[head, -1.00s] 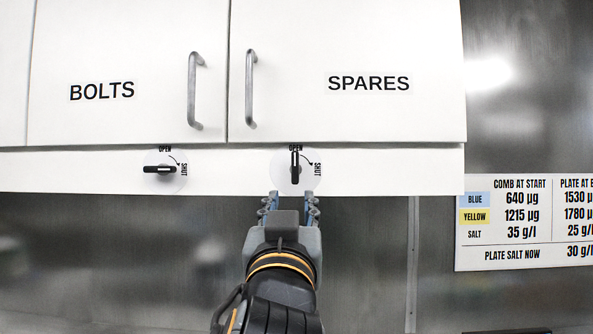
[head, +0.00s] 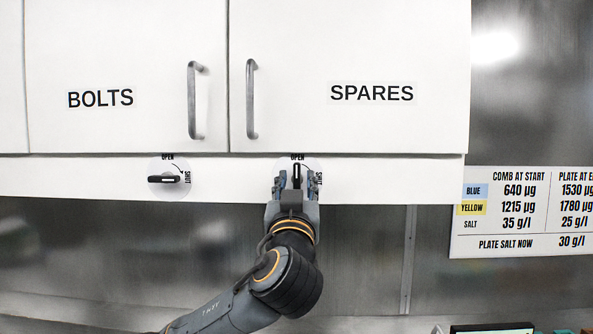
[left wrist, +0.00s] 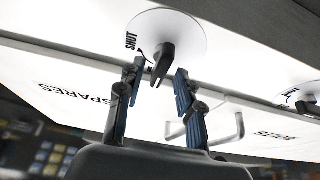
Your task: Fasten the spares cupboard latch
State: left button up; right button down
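The spares cupboard door (head: 345,60) is closed in the head view. Below it is its round white latch dial, with a black knob (head: 297,174) standing upright toward OPEN. My left gripper (head: 297,184) is just below the dial, its two fingers apart on either side of the knob's lower part. In the left wrist view the knob (left wrist: 164,62) lies between the open fingertips (left wrist: 158,78), with gaps showing on both sides. My right gripper is in neither view.
The bolts latch knob (head: 163,179) lies horizontal, toward SHUT, to the left. Metal handles (head: 251,98) stick out from the doors above. A notice board (head: 520,215) hangs on the steel wall at right.

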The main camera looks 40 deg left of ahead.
pick_arm(q)
jog(key=shift+w+a+r, duration=0.2)
jog(key=shift+w+a, duration=0.05)
jog(key=shift+w, duration=0.05)
jog(key=c, duration=0.7)
grip_shut()
